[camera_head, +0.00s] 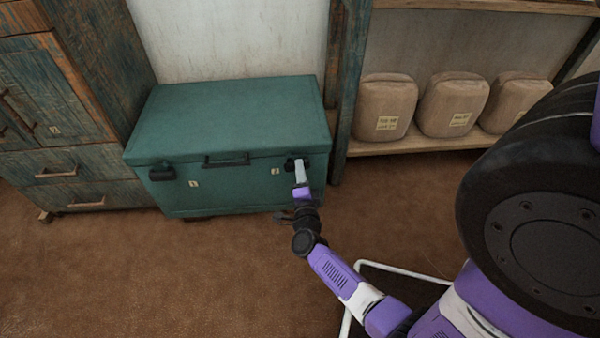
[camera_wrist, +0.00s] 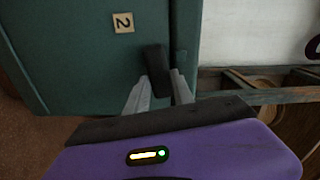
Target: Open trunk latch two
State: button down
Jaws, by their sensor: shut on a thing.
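The green trunk (camera_head: 235,180) stands on the floor against the wall with its lid down. Its right black latch (camera_head: 290,164) sits by the label 2 (camera_head: 276,171) at the right end of the front. In the wrist view the label reads 2 (camera_wrist: 123,22) and the dark latch (camera_wrist: 155,62) lies between my finger tips. My gripper (camera_head: 301,168) reaches the latch from the front, and its two grey fingers (camera_wrist: 160,88) are shut on it. The fingers hide part of the latch in the head view.
A wooden cabinet (camera_head: 75,180) stands close on the trunk's left. A shelf post (camera_head: 343,100) rises just right of the trunk. Several tan sacks (camera_head: 386,106) sit on the shelf. The brown floor (camera_head: 180,270) in front is clear.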

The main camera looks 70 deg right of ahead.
jog(key=shift+f+m+b, duration=0.35)
jog(key=shift+m+b, duration=0.05)
jog(key=shift+m, duration=0.6)
jog(key=c, duration=1.1)
grip_release()
jog(key=shift+a, duration=0.1)
jog(key=p+v, duration=0.2)
jog(key=v, duration=0.5)
jog(key=shift+s+a, duration=0.2)
jog(key=shift+a, duration=0.1)
